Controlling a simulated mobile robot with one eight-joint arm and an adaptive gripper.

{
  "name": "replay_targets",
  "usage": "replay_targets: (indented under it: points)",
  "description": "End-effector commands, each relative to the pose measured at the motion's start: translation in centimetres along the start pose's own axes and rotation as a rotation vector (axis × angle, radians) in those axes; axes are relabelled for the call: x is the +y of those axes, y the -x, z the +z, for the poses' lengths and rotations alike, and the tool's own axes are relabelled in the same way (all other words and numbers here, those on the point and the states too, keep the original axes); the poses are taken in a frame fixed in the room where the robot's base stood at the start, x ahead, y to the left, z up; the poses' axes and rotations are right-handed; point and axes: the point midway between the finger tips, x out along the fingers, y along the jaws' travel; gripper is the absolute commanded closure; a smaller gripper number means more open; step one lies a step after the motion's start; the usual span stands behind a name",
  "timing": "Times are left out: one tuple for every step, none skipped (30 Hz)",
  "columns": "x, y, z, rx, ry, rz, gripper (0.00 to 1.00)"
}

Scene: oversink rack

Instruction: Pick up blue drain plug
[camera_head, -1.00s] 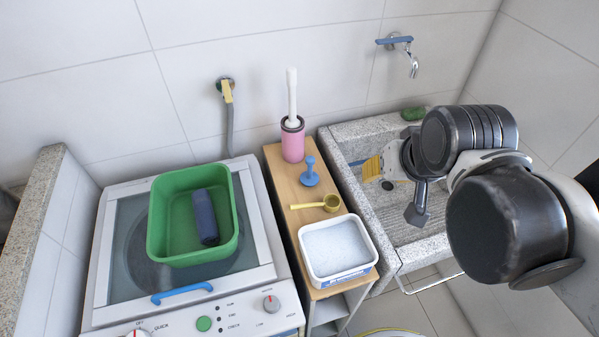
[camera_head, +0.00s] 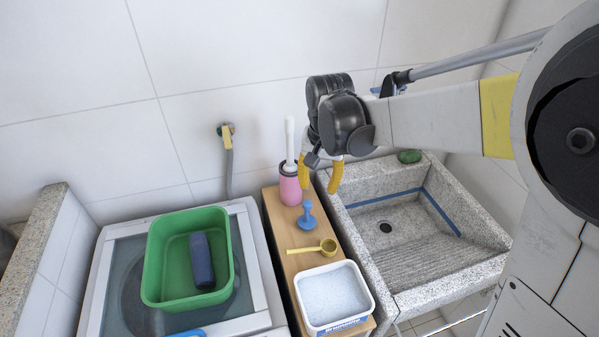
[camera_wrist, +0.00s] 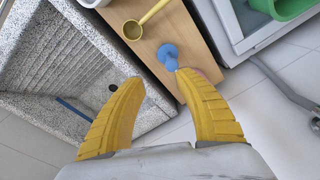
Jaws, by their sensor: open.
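The blue drain plug (camera_head: 308,217) stands on the wooden shelf top, with its round base down and its knob up. It also shows in the wrist view (camera_wrist: 168,54), ahead of the fingertips and nearer the right finger. My gripper (camera_head: 318,184) has yellow fingers and is open and empty. In the head view it is above the shelf's right edge, a little right of the plug and apart from it. In the wrist view the gripper (camera_wrist: 163,82) shows a wide gap between its fingers.
A pink brush holder (camera_head: 290,186) with a white handle stands behind the plug. A yellow scoop (camera_head: 327,246) and a white powder tub (camera_head: 334,297) are in front of it. The stone sink (camera_head: 440,270) is to the right. A green basin (camera_head: 157,262) sits on the washer at left.

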Motion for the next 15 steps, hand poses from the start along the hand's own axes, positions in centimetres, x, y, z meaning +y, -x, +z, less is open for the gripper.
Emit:
replay_targets:
  points:
    - [-0.9, -1.0, -0.6, -0.021, -0.009, 0.009, 0.61]
    - [-1.2, -1.6, -0.8, -0.033, -0.017, 0.015, 0.61]
    - [-1.7, -2.3, -1.0, -0.048, -0.024, 0.023, 0.61]
    - [-2.0, -2.8, -1.1, -0.057, -0.031, 0.028, 0.61]
    - [-2.2, -3.2, -1.2, -0.065, -0.036, 0.032, 0.61]
    - [-2.5, -3.7, -1.4, -0.074, -0.041, 0.038, 0.61]
    - [-2.6, -3.9, -1.4, -0.08, -0.045, 0.041, 0.61]
    - [-2.7, -4.2, -1.4, -0.083, -0.048, 0.043, 0.61]
    - [-2.8, -4.5, -1.5, -0.087, -0.051, 0.045, 0.61]
    - [-2.9, -4.7, -1.5, -0.089, -0.053, 0.047, 0.61]
    - [-2.9, -4.9, -1.5, -0.091, -0.054, 0.047, 0.61]
    - [-2.9, -5.3, -1.4, -0.092, -0.054, 0.048, 0.61]
    - [-2.9, -5.6, -1.4, -0.092, -0.054, 0.048, 0.61]
    - [-2.9, -6.1, -1.4, -0.092, -0.054, 0.048, 0.61]
    - [-2.8, -6.7, -1.3, -0.092, -0.054, 0.048, 0.61]
